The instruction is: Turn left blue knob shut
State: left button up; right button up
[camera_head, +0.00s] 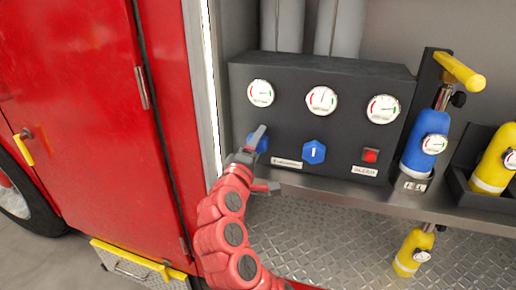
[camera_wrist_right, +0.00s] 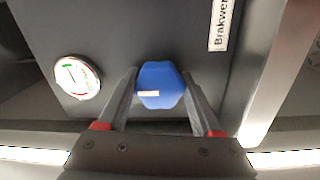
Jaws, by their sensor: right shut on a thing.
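The left blue knob (camera_head: 260,141) is on the dark control panel (camera_head: 290,90), below the leftmost gauge, partly hidden by my right gripper (camera_head: 262,160). In the right wrist view the blue knob (camera_wrist_right: 159,85) sits between the two fingers of my right gripper (camera_wrist_right: 162,95). The gripper is shut on the knob, one finger on each side. The white mark on the knob lies level in that view. A second blue knob (camera_head: 314,152) to the right has its white mark upright. My left gripper is not in view.
Three round gauges run along the panel top, with a red button (camera_head: 370,155) at its lower right. A blue cylinder (camera_head: 424,145) and a yellow cylinder (camera_head: 493,160) stand to the right. A red door (camera_head: 80,120) and metal frame edge are close on the left.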

dwell(0.4)
jog(key=o, duration=1.3)
jog(key=shift+o, duration=0.2)
jog(key=r+v, duration=0.1)
jog(key=v, duration=1.6)
jog(key=shift+s+f, duration=0.2)
jog(key=shift+f, duration=0.3)
jog(key=shift+a, duration=0.15)
